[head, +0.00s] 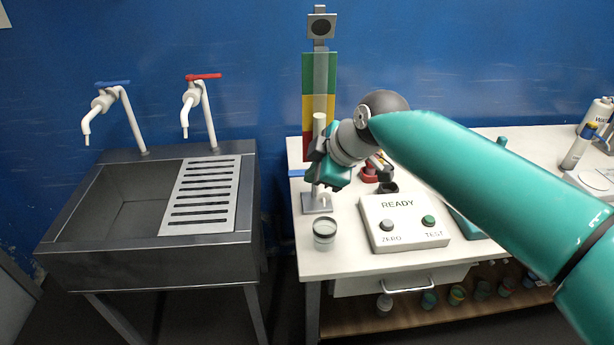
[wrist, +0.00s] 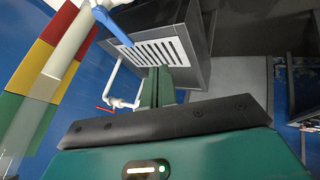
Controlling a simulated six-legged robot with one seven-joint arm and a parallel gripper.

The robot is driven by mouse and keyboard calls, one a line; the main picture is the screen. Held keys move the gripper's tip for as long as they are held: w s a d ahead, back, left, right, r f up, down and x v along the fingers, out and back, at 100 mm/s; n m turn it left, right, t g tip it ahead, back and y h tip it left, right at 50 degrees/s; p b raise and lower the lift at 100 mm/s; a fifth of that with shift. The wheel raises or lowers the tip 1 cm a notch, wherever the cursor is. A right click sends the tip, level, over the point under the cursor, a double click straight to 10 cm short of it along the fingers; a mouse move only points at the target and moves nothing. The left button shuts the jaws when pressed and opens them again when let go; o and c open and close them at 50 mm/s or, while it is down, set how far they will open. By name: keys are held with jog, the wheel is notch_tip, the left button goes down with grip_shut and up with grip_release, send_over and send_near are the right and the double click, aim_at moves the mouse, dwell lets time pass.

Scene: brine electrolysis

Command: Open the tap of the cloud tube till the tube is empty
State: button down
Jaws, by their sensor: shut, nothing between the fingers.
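The cloud tube (head: 318,122) stands upright before a green, yellow and red board (head: 307,75) on the bench's left end. In the wrist view the pale tube (wrist: 68,42) runs slanted at the left. A blue tap handle (head: 296,172) sticks out left of my gripper; in the wrist view the handle (wrist: 112,26) is beside the tube, apart from my fingers. My gripper (head: 317,167) is at the tube's lower part and hides much of it. Its fingers (wrist: 157,80) are shut and empty. A glass beaker (head: 324,236) stands in front of the stand base (head: 314,205). The tube's liquid level is unclear.
A white box reading READY (head: 404,222) with two buttons stands right of the beaker. A sink (head: 120,204) with a grate and two taps is left, across a gap. My arm passes over the bench's right part.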

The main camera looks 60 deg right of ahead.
jog(key=w+d+f, duration=0.7)
jog(key=f, duration=0.2)
jog(key=shift+n, duration=0.3)
